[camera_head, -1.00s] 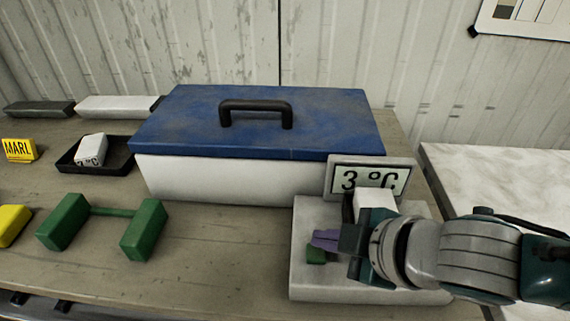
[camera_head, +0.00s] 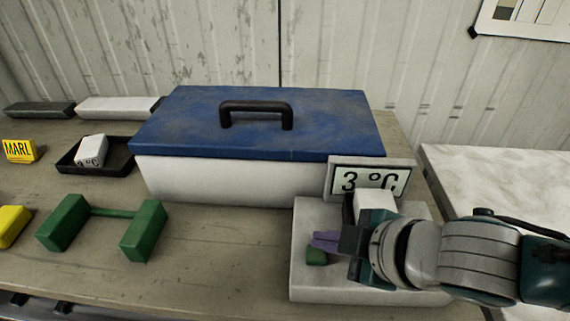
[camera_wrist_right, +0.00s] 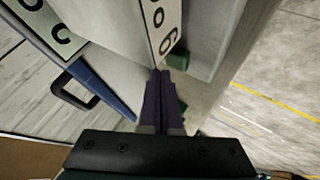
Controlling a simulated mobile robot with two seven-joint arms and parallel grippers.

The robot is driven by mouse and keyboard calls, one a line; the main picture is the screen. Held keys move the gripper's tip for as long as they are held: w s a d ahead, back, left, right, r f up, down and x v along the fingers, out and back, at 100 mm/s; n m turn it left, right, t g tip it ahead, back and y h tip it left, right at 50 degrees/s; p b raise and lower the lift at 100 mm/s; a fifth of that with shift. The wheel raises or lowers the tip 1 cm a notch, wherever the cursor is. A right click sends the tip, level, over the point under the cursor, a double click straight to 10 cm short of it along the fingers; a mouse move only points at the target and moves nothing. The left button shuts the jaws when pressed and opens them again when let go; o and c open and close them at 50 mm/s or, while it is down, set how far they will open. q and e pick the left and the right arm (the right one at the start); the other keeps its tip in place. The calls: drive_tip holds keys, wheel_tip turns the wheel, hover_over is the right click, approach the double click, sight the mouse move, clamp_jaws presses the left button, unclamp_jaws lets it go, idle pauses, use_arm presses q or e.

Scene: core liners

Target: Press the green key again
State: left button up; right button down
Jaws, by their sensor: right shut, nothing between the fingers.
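The green key (camera_head: 317,257) is a small green block on the light grey device base (camera_head: 310,288). A display (camera_head: 368,181) at the back of the device reads 3 °C. My right gripper (camera_head: 325,241) is shut and empty, its purple fingers pointing left, just behind and above the key. In the right wrist view the shut fingertips (camera_wrist_right: 160,74) are close beside a green block (camera_wrist_right: 178,61); I cannot tell whether they touch. Another green patch there is partly hidden by the fingers. My left gripper is not in view.
A white block (camera_head: 376,200) stands close behind my right gripper. A blue-lidded white box (camera_head: 200,177) with a black handle fills the middle. Left are a black tray (camera_head: 122,160) with a white block, a green dumbbell-shaped piece (camera_head: 144,232) and a yellow MARL block (camera_head: 18,151).

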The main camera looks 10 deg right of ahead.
idle(0.7)
drive_tip(key=shift+f, duration=0.5)
drive_tip(key=shift+f+b, duration=0.5)
drive_tip(key=shift+b, duration=0.2)
drive_tip(key=shift+r, duration=0.1)
idle(0.5)
drive_tip(key=shift+r+p, duration=0.85)
drive_tip(key=shift+p, duration=0.2)
drive_tip(key=shift+r, duration=0.1)
